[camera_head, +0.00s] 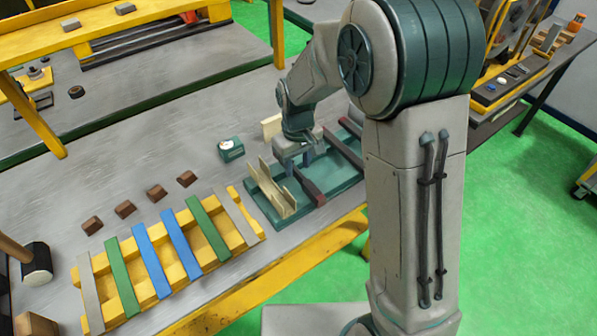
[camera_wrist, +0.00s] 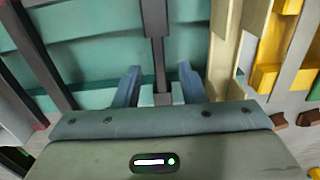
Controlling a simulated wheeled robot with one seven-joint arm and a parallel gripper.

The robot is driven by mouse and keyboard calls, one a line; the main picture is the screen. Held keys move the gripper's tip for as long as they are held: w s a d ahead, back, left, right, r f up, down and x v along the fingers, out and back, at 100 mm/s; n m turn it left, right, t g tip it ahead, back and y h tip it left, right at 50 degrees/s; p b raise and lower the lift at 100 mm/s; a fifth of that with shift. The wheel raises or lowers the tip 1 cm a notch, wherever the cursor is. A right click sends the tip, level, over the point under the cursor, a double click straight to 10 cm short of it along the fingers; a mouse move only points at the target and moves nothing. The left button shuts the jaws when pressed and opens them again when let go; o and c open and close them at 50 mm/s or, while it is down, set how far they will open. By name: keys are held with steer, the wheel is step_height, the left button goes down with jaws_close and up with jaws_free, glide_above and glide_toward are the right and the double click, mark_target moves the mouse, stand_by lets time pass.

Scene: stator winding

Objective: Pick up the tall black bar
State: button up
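The tall black bar (camera_wrist: 155,35) lies between my two fingers in the wrist view, running away from the gripper body, with visible gaps on both sides. What seems to be the same dark bar (camera_head: 310,190) shows in the head view on the green tray (camera_head: 268,207), partly hidden by my gripper. My gripper (camera_head: 299,163) is low over the tray. In the wrist view my gripper (camera_wrist: 160,84) has its fingers apart and is open. I cannot tell how high the fingertips are above the tray.
Another dark bar (camera_head: 343,150) lies on the tray at the right. A cream channel piece (camera_head: 270,190) stands close at the left. A yellow rack (camera_head: 207,258) with grey, green and blue strips is further left. Several brown blocks (camera_head: 157,192) and a green box (camera_head: 231,149) sit behind.

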step_height(320, 180, down, 2)
steer(key=shift+f, duration=0.1)
jaws_close()
stand_by(0.4)
